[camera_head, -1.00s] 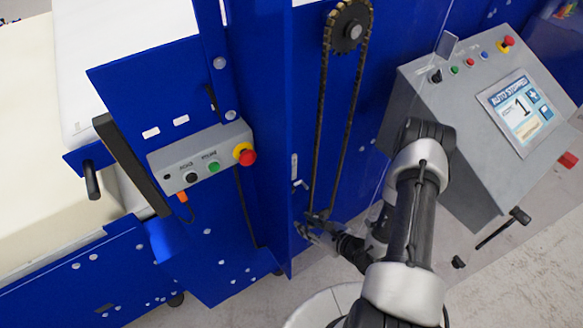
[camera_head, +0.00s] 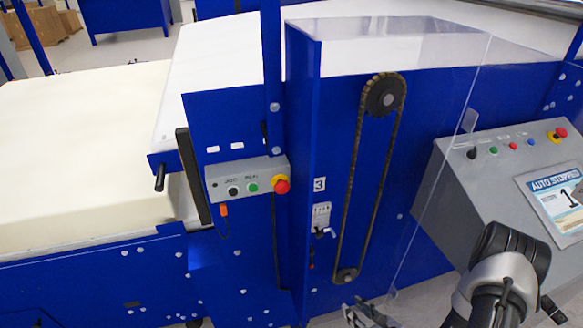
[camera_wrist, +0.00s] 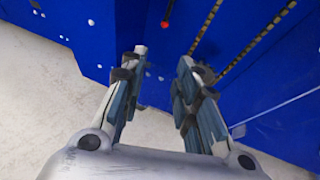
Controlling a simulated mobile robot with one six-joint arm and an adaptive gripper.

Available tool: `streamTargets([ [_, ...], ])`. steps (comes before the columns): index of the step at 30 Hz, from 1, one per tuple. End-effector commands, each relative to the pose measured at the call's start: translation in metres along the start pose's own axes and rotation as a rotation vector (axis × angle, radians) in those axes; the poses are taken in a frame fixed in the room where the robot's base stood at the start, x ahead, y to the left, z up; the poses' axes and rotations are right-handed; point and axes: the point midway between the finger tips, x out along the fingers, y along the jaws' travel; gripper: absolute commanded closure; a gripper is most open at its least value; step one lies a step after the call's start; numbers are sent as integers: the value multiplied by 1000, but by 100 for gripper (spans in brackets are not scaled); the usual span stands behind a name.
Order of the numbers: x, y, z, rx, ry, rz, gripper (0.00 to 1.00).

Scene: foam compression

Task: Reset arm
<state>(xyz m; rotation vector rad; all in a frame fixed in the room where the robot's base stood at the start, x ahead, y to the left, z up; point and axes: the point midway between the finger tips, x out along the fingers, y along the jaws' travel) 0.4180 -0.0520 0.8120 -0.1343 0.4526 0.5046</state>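My gripper (camera_wrist: 162,62) fills the middle of the wrist view. Its two fingers stand apart with nothing between them, pointing toward the blue machine wall (camera_wrist: 90,25). In the head view my gripper (camera_head: 368,314) is partly cut off at the bottom edge, in front of the blue machine below the chain drive. My arm (camera_head: 500,275) shows at the lower right, in front of the grey control console (camera_head: 455,200).
The blue machine (camera_head: 335,150) carries a chain loop (camera_head: 352,200) and a small control box (camera_head: 245,180) with a red stop button (camera_head: 282,185). A large cream foam block (camera_head: 80,150) lies at left. Grey floor (camera_wrist: 35,110) is open beside the machine.

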Motion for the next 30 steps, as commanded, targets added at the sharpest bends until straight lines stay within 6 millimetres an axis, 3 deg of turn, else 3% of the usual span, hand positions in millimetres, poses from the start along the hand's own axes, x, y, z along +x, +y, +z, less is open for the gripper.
streamTargets([
  [10, -3, 14, 91, -203, -102, 179, 71],
  [16, -19, 44, 163, -409, -168, 354, 71],
  [22, -60, 100, 235, -738, -210, 604, 71],
  [25, -87, 126, 257, -916, -205, 719, 71],
  [30, -137, 161, 276, -1233, -161, 889, 71],
])
